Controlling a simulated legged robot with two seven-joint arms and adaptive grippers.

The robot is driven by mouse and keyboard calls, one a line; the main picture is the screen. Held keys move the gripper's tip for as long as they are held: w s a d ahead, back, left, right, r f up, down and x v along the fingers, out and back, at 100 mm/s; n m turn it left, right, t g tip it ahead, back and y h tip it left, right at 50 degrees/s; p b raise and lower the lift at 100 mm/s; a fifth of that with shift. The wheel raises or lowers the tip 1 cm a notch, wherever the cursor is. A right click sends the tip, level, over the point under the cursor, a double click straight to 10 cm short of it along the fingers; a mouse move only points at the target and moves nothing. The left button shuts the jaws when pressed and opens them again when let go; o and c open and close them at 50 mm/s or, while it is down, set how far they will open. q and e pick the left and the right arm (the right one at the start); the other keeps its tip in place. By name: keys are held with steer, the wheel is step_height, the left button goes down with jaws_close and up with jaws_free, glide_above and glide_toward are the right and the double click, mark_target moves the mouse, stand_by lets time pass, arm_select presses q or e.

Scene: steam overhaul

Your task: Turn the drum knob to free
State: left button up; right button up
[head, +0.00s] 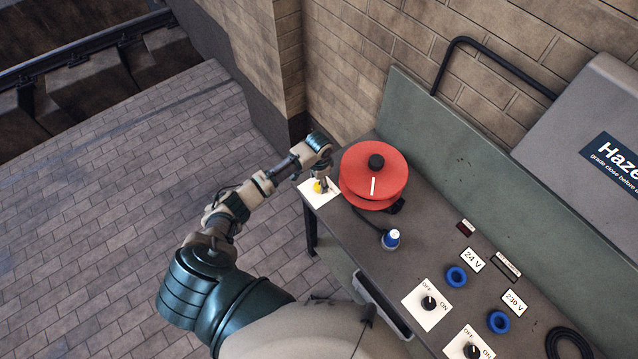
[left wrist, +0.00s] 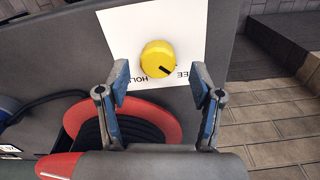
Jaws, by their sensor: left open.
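The yellow drum knob (head: 317,187) sits on a white plate (head: 313,197) at the bench's far left end, partly covered by my left gripper (head: 323,181). In the left wrist view the knob (left wrist: 157,57) has a black pointer mark aimed down and right, towards a label ending in "EE". A label reading "HO…" lies below it, partly hidden. My left gripper (left wrist: 159,84) is open and empty, its two fingertips apart on the near left and right of the knob, with no clear contact. My right gripper is out of view.
The red cable drum (head: 372,175) stands right beside the knob plate. A blue plug (head: 391,239), blue sockets (head: 456,276) and black OFF/ON switches (head: 429,302) are further along the bench. A green back panel (head: 480,155) and brick wall (head: 350,60) stand behind.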

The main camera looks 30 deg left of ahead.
mark_target(319, 184)
arm_select(q)
step_height(319, 184, up, 10)
steer(key=shift+f, duration=0.2)
steer(key=shift+w, duration=0.1)
stand_by(0.3)
